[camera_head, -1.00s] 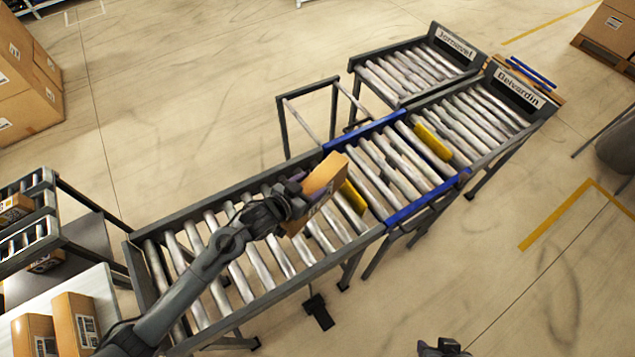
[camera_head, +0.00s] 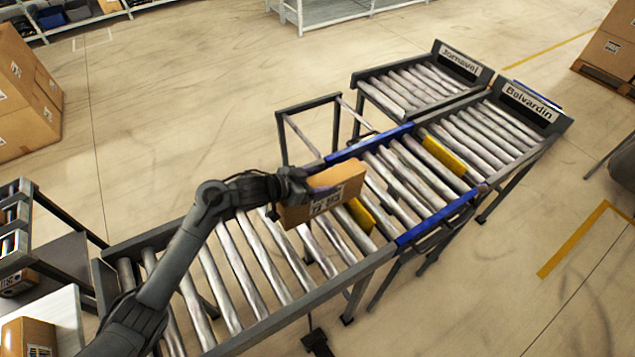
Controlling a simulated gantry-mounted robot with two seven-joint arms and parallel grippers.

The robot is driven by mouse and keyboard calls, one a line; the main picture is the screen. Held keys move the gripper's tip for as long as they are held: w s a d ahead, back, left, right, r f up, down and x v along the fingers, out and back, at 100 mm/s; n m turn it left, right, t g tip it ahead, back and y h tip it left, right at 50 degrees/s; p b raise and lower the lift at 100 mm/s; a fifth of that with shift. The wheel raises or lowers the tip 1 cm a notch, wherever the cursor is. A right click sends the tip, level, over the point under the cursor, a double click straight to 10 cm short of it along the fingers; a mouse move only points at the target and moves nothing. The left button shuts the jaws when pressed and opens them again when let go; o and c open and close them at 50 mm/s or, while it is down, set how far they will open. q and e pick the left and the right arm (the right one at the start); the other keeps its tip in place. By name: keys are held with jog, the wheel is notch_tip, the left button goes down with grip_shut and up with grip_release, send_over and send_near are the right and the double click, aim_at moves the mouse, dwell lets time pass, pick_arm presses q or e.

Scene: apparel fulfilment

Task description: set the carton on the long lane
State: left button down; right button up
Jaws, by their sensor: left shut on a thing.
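The brown carton (camera_head: 330,193) with a printed label is held by my left gripper (camera_head: 296,186), which is shut on its left end. The carton is over the roller conveyor, near the blue-edged section; I cannot tell how far above the rollers it is. The long lane (camera_head: 232,262) of rollers runs from lower left toward upper right. It continues through a blue-framed section (camera_head: 436,222) to an end sign reading Belvardin (camera_head: 531,103). A shorter lane beside it ends at a sign reading Jornovel (camera_head: 460,62). My right gripper is not in view.
Yellow bars (camera_head: 445,156) lie between rollers on the blue-framed section and just before it. An empty dark frame (camera_head: 309,105) stands beside the conveyor. Another carton (camera_head: 28,337) sits at lower left. Stacked boxes (camera_head: 25,95) stand at far left. The Belvardin rollers are clear.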

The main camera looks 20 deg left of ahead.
pick_arm(q)
jog(key=shift+s+f+b, duration=0.1)
jog(key=shift+f+b, duration=2.25)
jog(key=shift+s+a+f+b, duration=0.15)
jog(key=shift+f+b, duration=0.5)
jog(key=shift+f, duration=1.3)
jog(key=shift+c, duration=1.2)
grip_release()
jog(key=shift+o, duration=0.7)
jog(key=shift+f, duration=0.15)
